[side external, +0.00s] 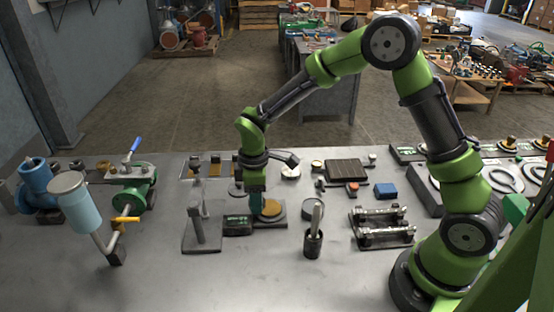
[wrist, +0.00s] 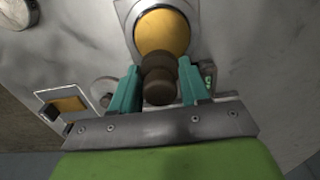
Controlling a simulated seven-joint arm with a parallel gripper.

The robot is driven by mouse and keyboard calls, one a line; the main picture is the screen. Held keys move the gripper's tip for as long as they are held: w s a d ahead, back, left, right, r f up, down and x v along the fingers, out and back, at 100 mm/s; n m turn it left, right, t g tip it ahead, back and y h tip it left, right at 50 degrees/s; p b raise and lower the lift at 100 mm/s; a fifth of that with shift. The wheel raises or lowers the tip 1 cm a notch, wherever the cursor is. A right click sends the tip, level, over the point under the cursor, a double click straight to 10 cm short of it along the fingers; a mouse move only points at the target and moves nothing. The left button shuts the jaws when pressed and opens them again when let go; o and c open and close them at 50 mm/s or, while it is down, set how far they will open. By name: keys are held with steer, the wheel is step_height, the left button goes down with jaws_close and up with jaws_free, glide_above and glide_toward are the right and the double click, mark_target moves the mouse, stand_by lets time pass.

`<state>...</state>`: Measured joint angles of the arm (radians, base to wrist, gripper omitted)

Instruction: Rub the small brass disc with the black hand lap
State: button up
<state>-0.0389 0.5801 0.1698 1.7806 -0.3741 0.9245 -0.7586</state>
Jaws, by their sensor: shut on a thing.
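The small brass disc (side external: 271,208) lies flat on a dark square plate (side external: 267,222) near the middle of the bench. In the wrist view the disc (wrist: 160,28) shows as a round golden face in a pale surround. My gripper (side external: 257,204) is low beside the disc in the side view. In the wrist view its teal fingers (wrist: 158,80) are shut on a dark, knob-like piece, which appears to be the black hand lap (wrist: 158,87). The lap overlaps the disc's near edge in that view. Whether they touch I cannot tell; the lap's underside is hidden.
A post stand (side external: 200,235) and a black box (side external: 237,227) stand close to the left. A black cup with a pale handle (side external: 313,243), a grey disc (side external: 312,209) and a rod rack (side external: 383,230) are to the right. The front bench is mostly clear.

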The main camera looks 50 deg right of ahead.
steer(key=shift+s+d, duration=2.4)
step_height(320, 180, up, 8)
steer(key=shift+a+r, duration=0.1)
steer(key=shift+a, duration=0.05)
